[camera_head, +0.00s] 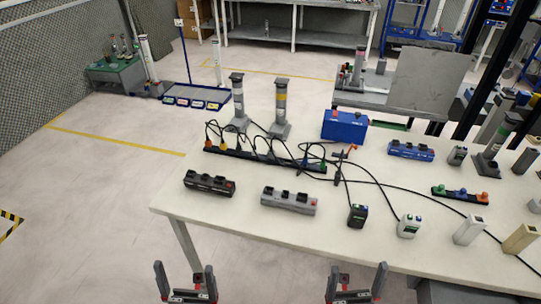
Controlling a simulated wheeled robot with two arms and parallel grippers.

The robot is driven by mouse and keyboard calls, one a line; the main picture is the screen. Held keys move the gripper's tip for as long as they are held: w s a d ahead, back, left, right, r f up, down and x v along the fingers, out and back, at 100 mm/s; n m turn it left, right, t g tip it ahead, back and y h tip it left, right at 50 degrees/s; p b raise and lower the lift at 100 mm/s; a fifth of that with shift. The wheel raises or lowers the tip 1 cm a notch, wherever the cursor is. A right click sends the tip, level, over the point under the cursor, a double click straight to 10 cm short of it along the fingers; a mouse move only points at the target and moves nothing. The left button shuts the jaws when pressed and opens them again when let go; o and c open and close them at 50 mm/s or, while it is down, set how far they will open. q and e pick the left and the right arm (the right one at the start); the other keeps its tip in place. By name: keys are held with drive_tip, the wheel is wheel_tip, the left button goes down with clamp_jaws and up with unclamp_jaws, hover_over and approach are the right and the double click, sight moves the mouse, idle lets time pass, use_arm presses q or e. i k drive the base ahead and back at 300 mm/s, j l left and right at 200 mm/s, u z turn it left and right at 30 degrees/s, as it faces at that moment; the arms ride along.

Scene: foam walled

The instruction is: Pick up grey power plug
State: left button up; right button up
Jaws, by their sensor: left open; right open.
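Several small upright plug-like blocks stand along the table's near right part: a dark one (357,215), a whitish one with a green top (409,227), a pale grey-white one (468,231) and a tan one (520,239). A small grey one (457,156) stands further back. I cannot tell which is the grey power plug. My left gripper (184,270) is open and empty, low in the view, off the table's near left corner. My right gripper (357,270) is open and empty, short of the table's near edge, below the dark block.
The white table (250,222) also holds a black socket block (209,184), a grey socket block (289,201), a long black strip with tangled cables (262,157), a blue box (344,126) and two signal columns. Cables cross the table's right half.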

sight(269, 157)
drive_tip(key=i+j+z, duration=0.25)
drive_tip(key=i+j, duration=0.25)
drive_tip(key=i, duration=0.15)
drive_tip(key=i+j+z, duration=0.25)
drive_tip(key=i+j, duration=0.35)
